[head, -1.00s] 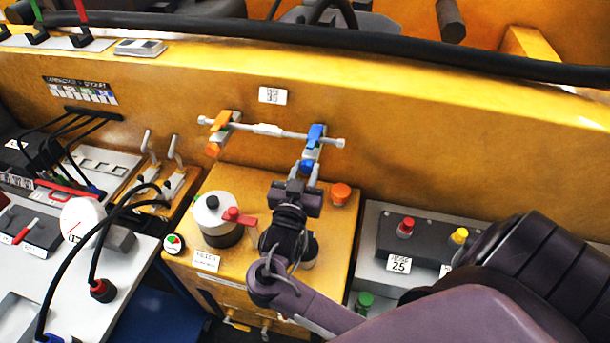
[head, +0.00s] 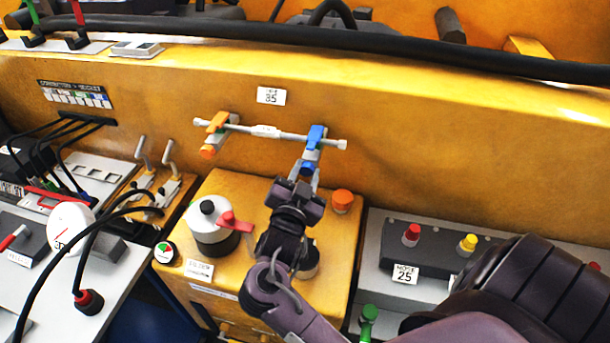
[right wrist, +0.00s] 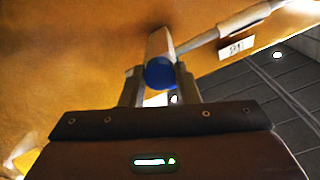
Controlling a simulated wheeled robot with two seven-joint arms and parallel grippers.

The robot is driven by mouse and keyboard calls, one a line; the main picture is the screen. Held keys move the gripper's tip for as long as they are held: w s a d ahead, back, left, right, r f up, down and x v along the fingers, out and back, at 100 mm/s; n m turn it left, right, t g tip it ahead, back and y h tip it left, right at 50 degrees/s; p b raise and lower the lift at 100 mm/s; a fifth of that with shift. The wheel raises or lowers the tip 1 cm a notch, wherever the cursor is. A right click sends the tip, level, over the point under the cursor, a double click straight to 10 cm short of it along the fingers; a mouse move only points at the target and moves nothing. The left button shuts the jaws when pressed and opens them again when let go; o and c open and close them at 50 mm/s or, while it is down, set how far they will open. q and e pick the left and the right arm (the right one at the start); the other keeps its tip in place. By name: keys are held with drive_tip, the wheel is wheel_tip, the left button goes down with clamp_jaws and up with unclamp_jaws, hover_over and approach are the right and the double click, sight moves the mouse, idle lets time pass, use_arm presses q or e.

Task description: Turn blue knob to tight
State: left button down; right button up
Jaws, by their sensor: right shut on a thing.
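The blue knob (head: 309,166) sits at the lower end of a fitting on the yellow wall, below a blue lever (head: 316,137). My right gripper (head: 308,175) reaches up to it from below and is shut on the knob. In the right wrist view the blue knob (right wrist: 160,73) shows between the two fingers of my right gripper (right wrist: 158,92). Any tight marking on the knob is not visible. My left gripper is not in view.
An orange lever (head: 217,122) and orange knob (head: 208,152) are on the left of the same grey pipe. A canister (head: 212,238) with a red handle and an orange cap (head: 342,201) stand on the yellow box below. A black hose (head: 400,55) crosses above.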

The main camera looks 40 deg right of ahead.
drive_tip(key=o, duration=1)
drive_tip(key=shift+c, duration=0.2)
